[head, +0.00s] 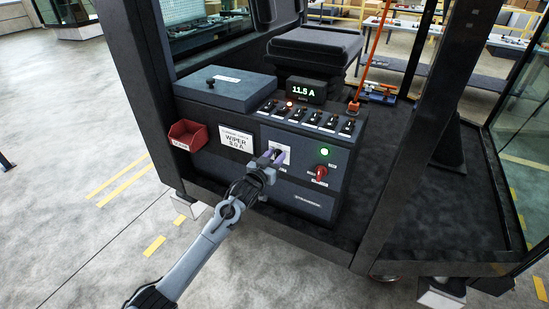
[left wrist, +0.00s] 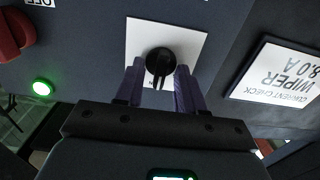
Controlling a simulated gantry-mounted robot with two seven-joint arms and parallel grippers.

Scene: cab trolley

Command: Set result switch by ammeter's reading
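The ammeter (head: 303,91) on top of the console reads 11.5 A. The card (head: 236,142) on the front panel says CURRENT CHECK, WIPER, 8.0 A; it shows upside down in the left wrist view (left wrist: 282,78). The result switch, a black knob (left wrist: 159,63) on a white plate (left wrist: 190,42), is mostly hidden in the head view. My left gripper (head: 276,157) is at this switch. Its purple fingers (left wrist: 158,85) stand open on both sides of the knob, with small gaps showing. My right gripper is not in view.
A row of small black switches (head: 311,119) with an orange lamp (head: 289,104) lies on the console top. A green lamp (head: 324,152) and a red rotary switch (head: 321,172) are right of the gripper. A red bin (head: 187,135) hangs at the left. An orange-red lever (head: 371,55) rises behind.

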